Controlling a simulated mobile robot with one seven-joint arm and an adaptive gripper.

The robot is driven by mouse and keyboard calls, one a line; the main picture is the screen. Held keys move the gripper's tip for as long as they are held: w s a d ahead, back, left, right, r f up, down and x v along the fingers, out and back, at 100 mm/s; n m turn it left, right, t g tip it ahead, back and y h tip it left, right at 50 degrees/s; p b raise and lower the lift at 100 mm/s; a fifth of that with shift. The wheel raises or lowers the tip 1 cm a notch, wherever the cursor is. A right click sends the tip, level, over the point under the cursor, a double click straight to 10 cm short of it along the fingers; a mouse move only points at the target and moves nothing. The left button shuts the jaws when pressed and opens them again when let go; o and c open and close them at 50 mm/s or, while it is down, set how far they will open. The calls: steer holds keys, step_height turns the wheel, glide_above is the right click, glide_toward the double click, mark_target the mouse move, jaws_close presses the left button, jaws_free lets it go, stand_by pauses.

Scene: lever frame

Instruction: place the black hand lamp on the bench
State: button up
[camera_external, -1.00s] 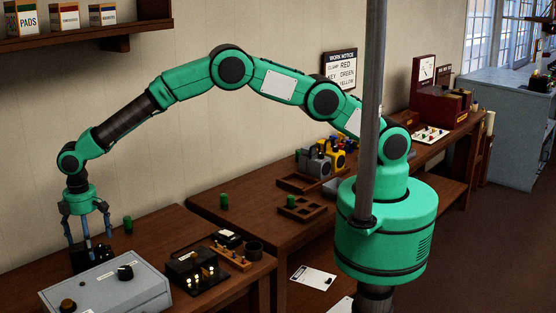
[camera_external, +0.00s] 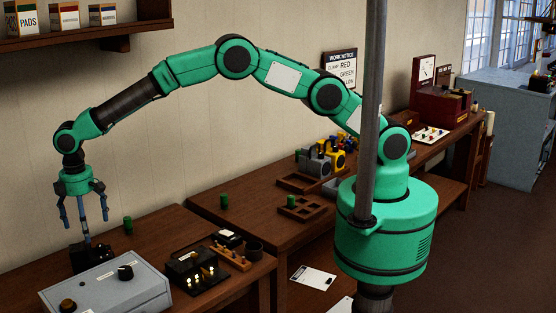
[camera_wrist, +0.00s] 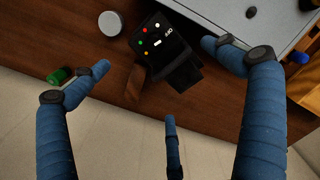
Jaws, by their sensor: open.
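A black boxy thing stands on the near bench (camera_external: 222,286) beside the grey box; it looks to be the black hand lamp (camera_external: 88,257). In the wrist view the lamp (camera_wrist: 163,38) shows a dark face with small red, green, yellow and white spots. My gripper (camera_external: 86,226) hangs above it, pointing down, its fingers spread and clear of the lamp. In the wrist view my gripper (camera_wrist: 160,77) is open with nothing between its blue fingers. The lower part of the lamp is hidden by the grey box in the external view.
The grey box (camera_external: 105,287) with knobs stands just in front of the lamp. A green cylinder (camera_external: 128,224) stands behind it. A black unit with light tips (camera_external: 192,268) is to the right. Grey and yellow lamps (camera_external: 326,160) stand on the farther bench.

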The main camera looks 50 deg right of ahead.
mark_target(93, 251)
steer(key=shift+d+r+y+b, duration=0.15)
steer(key=shift+y+b, duration=0.15)
steer(key=shift+b, duration=0.7)
steer(key=shift+d+b, duration=0.1)
steer(key=shift+b, duration=0.35)
steer(key=shift+s+d+r+t+y+b, duration=0.35)
steer(key=shift+d+y+b, duration=0.35)
steer(key=shift+b, duration=0.8)
steer(key=shift+s+d+r+t+y+b, duration=0.25)
steer(key=shift+d+r+y+b, duration=0.4)
steer(key=shift+b, duration=0.85)
steer(key=shift+s+d+r+t+y+b, duration=0.25)
steer(key=shift+d+y+b, duration=0.2)
steer(key=shift+d+b, duration=0.75)
steer(key=shift+a+b, duration=0.3)
steer(key=shift+a, duration=0.05)
steer(key=shift+f, duration=0.15)
steer(key=shift+b+x, duration=0.8)
steer(key=shift+x, duration=3.4)
